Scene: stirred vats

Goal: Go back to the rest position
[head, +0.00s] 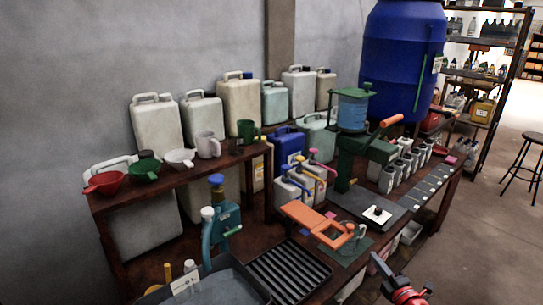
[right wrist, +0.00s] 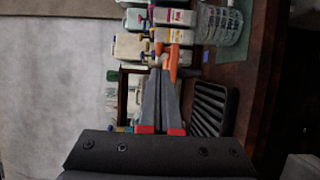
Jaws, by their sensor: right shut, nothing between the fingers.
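My right gripper (head: 378,262) shows at the bottom right of the head view, in front of the bench's front edge and apart from the things on it. In the right wrist view its two grey fingers (right wrist: 163,75) lie together, shut with nothing held. An orange tool (head: 318,222) lies on the bench beyond it, and a black ribbed rack (head: 290,270) lies to its left. The ribbed rack also shows beside the fingers in the right wrist view (right wrist: 212,105). My left gripper is not in view.
The wooden bench (head: 437,205) holds jugs, small bottles, a green press (head: 352,150) and a grey tray (head: 215,283). A raised shelf (head: 180,180) carries funnels and mugs. A blue barrel (head: 400,60) stands behind. A stool (head: 523,160) stands right, with open floor before it.

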